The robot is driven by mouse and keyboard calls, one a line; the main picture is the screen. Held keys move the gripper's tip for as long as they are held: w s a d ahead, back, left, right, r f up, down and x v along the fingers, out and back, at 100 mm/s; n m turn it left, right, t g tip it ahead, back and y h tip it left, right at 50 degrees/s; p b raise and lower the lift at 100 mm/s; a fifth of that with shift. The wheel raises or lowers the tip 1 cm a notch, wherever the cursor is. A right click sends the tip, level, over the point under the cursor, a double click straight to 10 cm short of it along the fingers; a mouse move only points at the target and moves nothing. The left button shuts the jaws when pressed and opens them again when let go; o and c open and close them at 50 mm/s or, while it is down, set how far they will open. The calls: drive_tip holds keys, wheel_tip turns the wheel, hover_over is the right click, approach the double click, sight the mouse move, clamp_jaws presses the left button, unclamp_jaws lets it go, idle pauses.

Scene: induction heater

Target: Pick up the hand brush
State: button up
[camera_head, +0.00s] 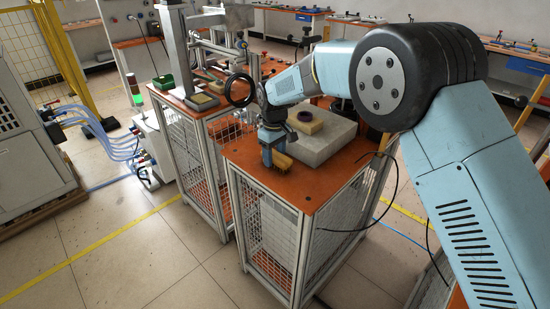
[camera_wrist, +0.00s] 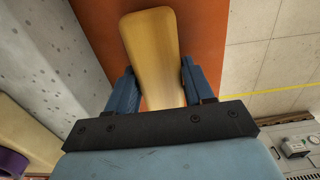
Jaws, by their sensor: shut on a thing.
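The hand brush (camera_wrist: 152,45) is a tan, wood-coloured piece with a rounded end in the wrist view. My gripper (camera_wrist: 162,88) has a blue finger on each side of it and is shut on it. In the head view the brush (camera_head: 282,161) shows as a small tan piece with bristles below my gripper (camera_head: 270,152), near the front of the orange tabletop (camera_head: 300,188). I cannot tell whether the bristles touch the tabletop. The part of the brush between the fingers and under the palm is partly hidden.
A grey block (camera_head: 325,143) stands on the tabletop right beside my gripper. A yellow piece (camera_head: 304,125) with a dark purple ring (camera_head: 305,116) sits on it. A second orange-topped bench (camera_head: 205,98) with a metal stand is at the left. The front tabletop area is clear.

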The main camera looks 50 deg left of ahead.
sight(274, 154)
drive_tip(key=shift+r, duration=0.4)
wheel_tip(274, 154, up, 2)
drive_tip(key=shift+r, duration=0.25)
drive_tip(key=s+d+r, duration=0.7)
drive_tip(key=d+r, duration=0.2)
drive_tip(key=d, duration=0.3)
drive_tip(key=shift+r, duration=0.3)
drive_tip(key=o, duration=0.6)
drive_tip(key=c, duration=0.4)
